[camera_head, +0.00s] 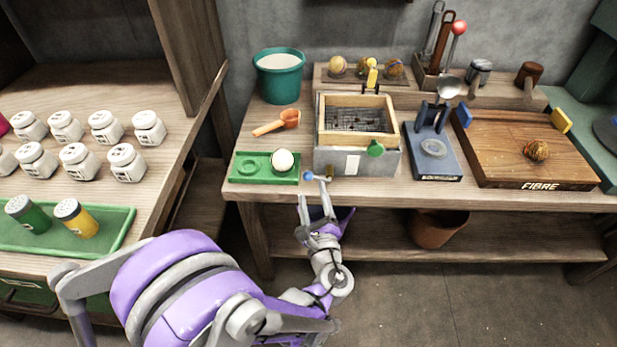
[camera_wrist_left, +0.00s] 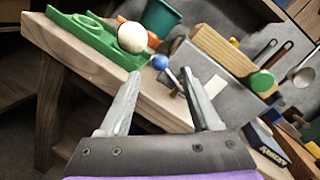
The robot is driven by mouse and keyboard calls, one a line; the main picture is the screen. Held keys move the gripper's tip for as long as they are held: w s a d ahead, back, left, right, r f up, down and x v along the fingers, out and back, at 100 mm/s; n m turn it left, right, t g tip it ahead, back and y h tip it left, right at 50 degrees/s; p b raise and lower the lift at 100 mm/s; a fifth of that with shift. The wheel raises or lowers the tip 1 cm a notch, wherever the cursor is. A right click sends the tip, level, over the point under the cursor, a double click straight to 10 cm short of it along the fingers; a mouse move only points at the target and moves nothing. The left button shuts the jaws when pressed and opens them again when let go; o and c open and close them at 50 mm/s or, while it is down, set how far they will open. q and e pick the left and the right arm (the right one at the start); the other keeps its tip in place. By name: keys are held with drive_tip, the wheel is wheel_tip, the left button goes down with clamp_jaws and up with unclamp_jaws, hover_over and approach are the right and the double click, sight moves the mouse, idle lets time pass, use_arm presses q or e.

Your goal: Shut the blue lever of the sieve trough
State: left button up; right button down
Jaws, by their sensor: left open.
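The sieve trough (camera_head: 335,162) is a grey box with a wooden-framed mesh on top, standing on the wooden bench. Its blue lever (camera_head: 308,176) is a small blue knob low at the front left; a brass-coloured fitting is beside it. In the left wrist view the blue knob (camera_wrist_left: 160,62) shows ahead of the fingers, between their tips. My left gripper (camera_head: 315,199) is open and empty, just in front of the bench edge below the knob; its fingers also show in the left wrist view (camera_wrist_left: 160,88). They look apart from the knob. My right gripper is not in view.
A green tray (camera_head: 236,176) with a white ball (camera_head: 283,160) lies left of the trough. A green knob (camera_head: 375,149) is on the trough's front right. A blue stand (camera_head: 447,166) is to the right. The bench edge (camera_head: 400,199) is close to my left gripper.

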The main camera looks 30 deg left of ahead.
sight(309, 180)
use_arm(q)
drive_tip(key=x, duration=0.7)
drive_tip(key=shift+w+a+b, duration=0.1)
drive_tip(key=shift+b, duration=0.2)
clamp_jaws()
idle(1.0)
